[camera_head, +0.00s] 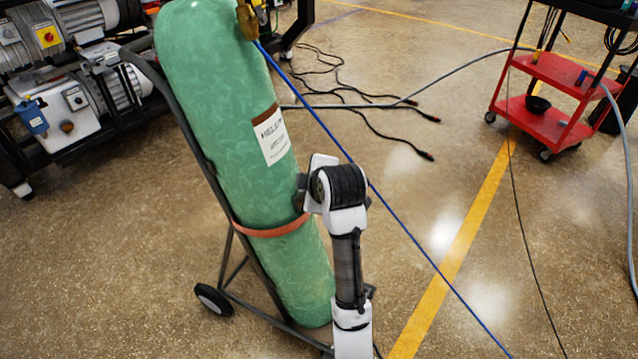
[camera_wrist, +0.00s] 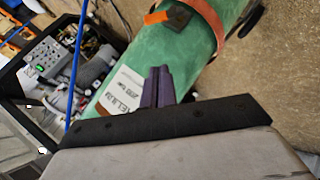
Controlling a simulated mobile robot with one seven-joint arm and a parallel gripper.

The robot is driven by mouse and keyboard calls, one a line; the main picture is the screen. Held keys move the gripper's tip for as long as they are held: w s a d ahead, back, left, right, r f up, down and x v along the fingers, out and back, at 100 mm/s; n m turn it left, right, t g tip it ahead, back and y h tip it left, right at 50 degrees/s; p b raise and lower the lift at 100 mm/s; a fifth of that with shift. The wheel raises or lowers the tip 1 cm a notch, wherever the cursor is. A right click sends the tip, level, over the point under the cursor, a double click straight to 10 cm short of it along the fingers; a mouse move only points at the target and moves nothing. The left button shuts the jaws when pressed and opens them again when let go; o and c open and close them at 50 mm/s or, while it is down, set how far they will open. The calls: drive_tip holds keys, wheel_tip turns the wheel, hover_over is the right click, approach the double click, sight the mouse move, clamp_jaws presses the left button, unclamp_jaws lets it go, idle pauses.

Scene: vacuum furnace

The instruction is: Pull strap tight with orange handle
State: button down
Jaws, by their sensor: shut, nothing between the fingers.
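The green gas cylinder (camera_head: 230,150) leans back on a dark hand truck, and it also shows in the wrist view (camera_wrist: 140,75). An orange-brown strap (camera_head: 268,232) runs round its lower half, and shows at the top of the wrist view (camera_wrist: 207,14). There, the orange handle (camera_wrist: 157,17) sticks out to the left from a dark buckle (camera_wrist: 178,15) by the strap. My gripper (camera_wrist: 159,70) has its purple fingers together and empty. They appear in front of the cylinder beside its white label, below the handle in the picture and apart from it. My arm hides the handle in the head view.
The hand truck (camera_head: 222,283) has a wheel at the lower left. A blue hose (camera_head: 400,225) runs diagonally past my arm on the right. Pump equipment (camera_head: 75,95) stands at the left, and a red cart (camera_head: 550,95) at the upper right. Black cables lie on the floor behind.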

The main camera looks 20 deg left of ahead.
drive_tip(key=x, duration=0.4)
drive_tip(key=d+p+x, duration=0.1)
drive_tip(key=x, duration=0.3)
drive_tip(key=p+x, duration=0.1)
drive_tip(key=x, duration=0.2)
drive_tip(key=shift+w+d+f, duration=0.1)
drive_tip(key=shift+w+f, duration=0.4)
drive_tip(key=shift+f, duration=0.05)
drive_tip(key=shift+w+d+f+p, duration=0.2)
drive_tip(key=shift+w+f+p, duration=0.1)
drive_tip(key=shift+w+f, duration=0.25)
drive_tip(key=shift+r, duration=0.1)
